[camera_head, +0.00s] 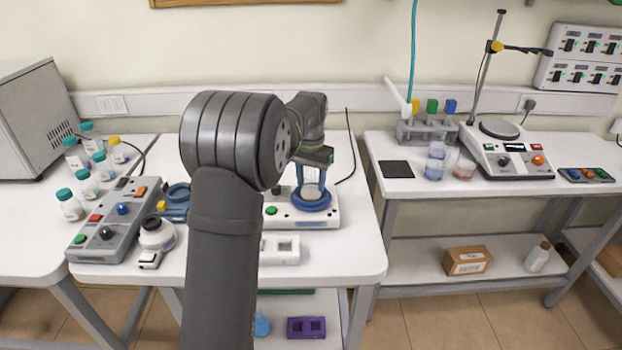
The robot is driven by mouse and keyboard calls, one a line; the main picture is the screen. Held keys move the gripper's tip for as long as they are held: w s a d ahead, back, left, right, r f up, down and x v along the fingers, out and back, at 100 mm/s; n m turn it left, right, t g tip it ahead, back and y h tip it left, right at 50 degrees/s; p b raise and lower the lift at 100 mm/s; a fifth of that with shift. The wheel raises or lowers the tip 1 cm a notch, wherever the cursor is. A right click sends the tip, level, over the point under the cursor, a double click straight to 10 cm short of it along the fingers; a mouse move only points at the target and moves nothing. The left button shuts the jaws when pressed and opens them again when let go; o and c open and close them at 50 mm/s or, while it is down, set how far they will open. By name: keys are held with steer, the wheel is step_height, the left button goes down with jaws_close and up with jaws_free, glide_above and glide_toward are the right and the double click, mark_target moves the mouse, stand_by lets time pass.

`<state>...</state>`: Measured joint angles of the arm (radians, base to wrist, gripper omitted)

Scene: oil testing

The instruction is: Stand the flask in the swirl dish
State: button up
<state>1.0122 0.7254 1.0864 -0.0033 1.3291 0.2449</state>
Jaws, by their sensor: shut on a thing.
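The swirl dish (316,207) is a blue ring-shaped holder on a white machine with a green button, on the middle table. My gripper (312,176) points down over it, its blue-edged fingers shut on the small pale flask (312,191). The flask looks upright and lies within the outline of the ring in this view. I cannot tell whether its base touches the dish. My gripper hides the flask's upper part, and my arm covers part of the machine's left side.
A grey control box (115,222), a blue ring-shaped item (176,203) and a white-and-black instrument (157,238) stand left of my arm. Capped bottles (76,154) are further left. A white block with a square opening (284,250) lies in front of the machine. The right table holds a hotplate (506,152).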

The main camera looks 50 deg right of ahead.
steer(key=o, duration=1)
steer(key=shift+o, duration=0.2)
step_height(320, 180, up, 12)
steer(key=shift+r, duration=0.1)
step_height(320, 180, down, 13)
steer(key=shift+r, duration=0.2)
step_height(320, 180, up, 3)
steer(key=shift+f, duration=0.1)
steer(key=shift+r, duration=0.65)
